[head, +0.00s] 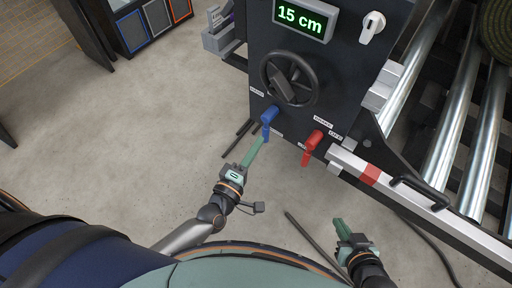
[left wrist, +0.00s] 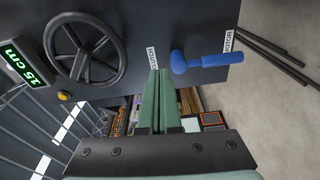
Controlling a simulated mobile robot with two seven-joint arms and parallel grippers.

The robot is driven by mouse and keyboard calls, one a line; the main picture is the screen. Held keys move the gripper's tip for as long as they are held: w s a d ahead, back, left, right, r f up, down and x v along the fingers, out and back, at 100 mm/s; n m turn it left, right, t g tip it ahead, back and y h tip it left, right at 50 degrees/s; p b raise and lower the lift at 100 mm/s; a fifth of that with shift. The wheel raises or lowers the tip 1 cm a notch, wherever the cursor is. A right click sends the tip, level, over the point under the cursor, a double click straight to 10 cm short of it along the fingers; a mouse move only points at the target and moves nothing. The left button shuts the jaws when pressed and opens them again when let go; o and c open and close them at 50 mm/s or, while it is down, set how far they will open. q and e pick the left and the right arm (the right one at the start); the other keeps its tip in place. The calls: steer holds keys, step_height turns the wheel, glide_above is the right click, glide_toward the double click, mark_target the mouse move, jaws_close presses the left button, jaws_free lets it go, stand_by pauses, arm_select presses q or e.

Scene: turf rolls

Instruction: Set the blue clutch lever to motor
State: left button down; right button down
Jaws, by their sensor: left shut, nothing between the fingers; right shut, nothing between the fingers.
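The blue clutch lever (head: 269,116) is on the dark machine panel below the handwheel. Its handle hangs down from the pivot. In the left wrist view, which is turned sideways, the blue lever (left wrist: 208,60) points right, its handle end beside the MOTOR label (left wrist: 228,42). The CLUTCH label (left wrist: 152,58) is on the other side of the pivot. My left gripper (head: 261,140) is shut and empty, its green fingertips close to the lever; it also shows in the left wrist view (left wrist: 159,73). I cannot tell whether they touch. My right gripper (head: 338,221) is shut and empty, low at right.
A red lever (head: 312,141) with labels is right of the blue one. The black handwheel (head: 290,79) and a green display (head: 300,17) reading 15 cm are above. Metal rollers (head: 482,135) and a rail (head: 420,204) are at right. Open concrete floor lies left.

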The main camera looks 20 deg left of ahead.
arm_select(q)
steer(key=s, duration=0.1)
steer(key=s+r, duration=0.1)
steer(key=shift+s+d+r+p, duration=0.2)
steer(key=shift+s+d+p, duration=0.15)
steer(key=shift+p, duration=0.05)
stand_by(0.3)
